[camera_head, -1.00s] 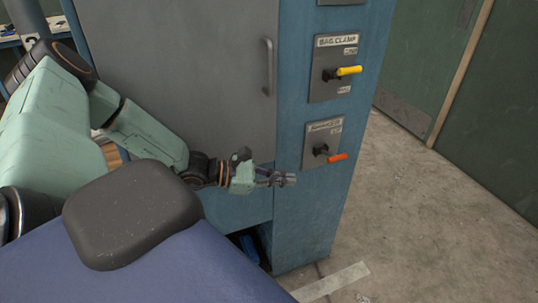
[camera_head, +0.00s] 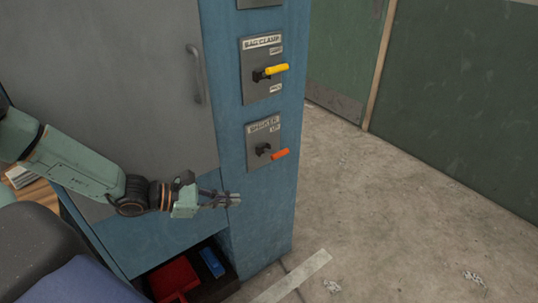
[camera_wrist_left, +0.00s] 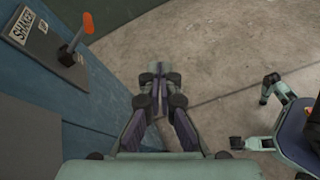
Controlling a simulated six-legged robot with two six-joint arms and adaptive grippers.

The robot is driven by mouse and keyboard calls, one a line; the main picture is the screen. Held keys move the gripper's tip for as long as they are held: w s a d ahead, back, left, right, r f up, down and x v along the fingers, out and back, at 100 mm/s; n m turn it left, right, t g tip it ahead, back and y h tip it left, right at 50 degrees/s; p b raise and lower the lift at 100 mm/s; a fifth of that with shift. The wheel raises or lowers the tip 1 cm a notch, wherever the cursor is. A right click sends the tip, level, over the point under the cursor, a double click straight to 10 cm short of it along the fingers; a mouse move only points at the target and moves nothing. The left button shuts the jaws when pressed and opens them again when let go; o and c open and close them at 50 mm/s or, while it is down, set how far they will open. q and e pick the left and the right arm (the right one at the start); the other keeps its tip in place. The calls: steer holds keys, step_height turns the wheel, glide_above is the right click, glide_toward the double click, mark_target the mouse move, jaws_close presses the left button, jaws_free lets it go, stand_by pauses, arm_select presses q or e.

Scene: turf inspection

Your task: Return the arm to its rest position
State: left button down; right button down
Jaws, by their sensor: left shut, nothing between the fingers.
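My left arm comes in from the left in the head view. Its gripper (camera_head: 232,200) is shut and empty, in front of the lower part of the blue cabinet (camera_head: 270,215), below and left of the orange-handled lever (camera_head: 280,154). I cannot tell whether it touches the cabinet. In the left wrist view the gripper (camera_wrist_left: 160,72) points out over bare floor, its fingertips together. The orange lever (camera_wrist_left: 88,22) and its plate stand to the left there. My right gripper is not in view in the head view.
A yellow-handled lever (camera_head: 277,69) sits above the orange one. A grey door (camera_head: 120,70) with a handle is on the cabinet. Red (camera_head: 174,278) and blue (camera_head: 212,262) items lie in the open space below. Concrete floor (camera_head: 400,210) is clear to the right.

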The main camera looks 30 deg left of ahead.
arm_select(q)
steer(key=s+d+f+m+g+y, duration=0.2)
steer(key=s+f+m+g+y, duration=0.55)
steer(key=s+f+m, duration=0.45)
steer(key=s+d+f+m+g+y, duration=0.1)
steer(key=s+d+m, duration=0.3)
steer(key=s+m, duration=0.2)
steer(key=s+d+f+m+g+b, duration=0.1)
steer(key=s+d+m, duration=0.3)
steer(key=s+m, duration=0.2)
steer(key=shift+s+d+f+y, duration=0.2)
steer(key=shift+s+d+y, duration=0.15)
steer(key=shift+s, duration=0.8)
steer(key=shift+s+a+g, duration=0.1)
steer(key=shift+s+g, duration=0.05)
steer(key=shift+g, duration=0.1)
